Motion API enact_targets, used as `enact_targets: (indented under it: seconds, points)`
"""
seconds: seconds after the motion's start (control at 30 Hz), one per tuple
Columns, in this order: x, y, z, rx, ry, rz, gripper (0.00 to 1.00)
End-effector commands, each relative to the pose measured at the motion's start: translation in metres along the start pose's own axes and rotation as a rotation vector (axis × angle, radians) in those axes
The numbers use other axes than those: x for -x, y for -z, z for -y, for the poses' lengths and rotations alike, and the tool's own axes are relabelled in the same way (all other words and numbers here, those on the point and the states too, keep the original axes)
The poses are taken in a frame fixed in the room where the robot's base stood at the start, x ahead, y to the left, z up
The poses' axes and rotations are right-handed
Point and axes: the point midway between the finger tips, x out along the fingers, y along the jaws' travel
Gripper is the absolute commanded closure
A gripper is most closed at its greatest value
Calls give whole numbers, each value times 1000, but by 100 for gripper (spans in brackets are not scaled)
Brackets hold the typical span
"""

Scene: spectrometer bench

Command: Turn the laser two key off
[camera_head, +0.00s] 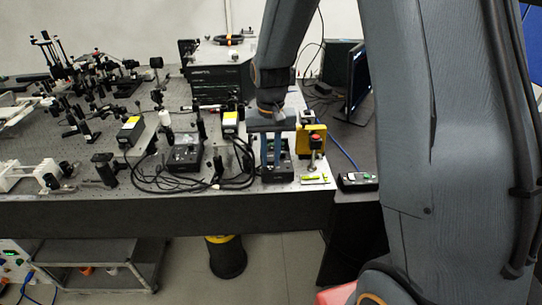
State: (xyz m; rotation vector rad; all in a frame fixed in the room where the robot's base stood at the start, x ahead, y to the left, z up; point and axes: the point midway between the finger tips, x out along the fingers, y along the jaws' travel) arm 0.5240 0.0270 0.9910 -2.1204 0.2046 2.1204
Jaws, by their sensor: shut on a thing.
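My gripper (271,152) points down at the right end of the optical bench (60,202). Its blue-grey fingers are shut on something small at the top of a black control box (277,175). The key itself is hidden between and behind the fingers, so its turn cannot be told. A similar black box (185,155) stands on the bench to the left, with black cables beside it. I cannot tell from markings which box belongs to laser two.
A yellow box with a red button (316,142) stands close right of my gripper. Yellow-topped modules (131,131) and several optics mounts fill the left. A black device (358,181) lies right of the bench corner. A monitor (357,77) stands behind.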

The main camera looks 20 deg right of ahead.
Motion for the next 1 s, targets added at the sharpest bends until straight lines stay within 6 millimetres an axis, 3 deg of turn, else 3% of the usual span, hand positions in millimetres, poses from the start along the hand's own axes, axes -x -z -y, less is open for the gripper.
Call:
enact_targets:
  seconds: [0.37, 1.0]
  points:
    - [1, 0, 0, 168, 0, 0, 100]
    - [2, 1, 0, 766, 0, -1, 100]
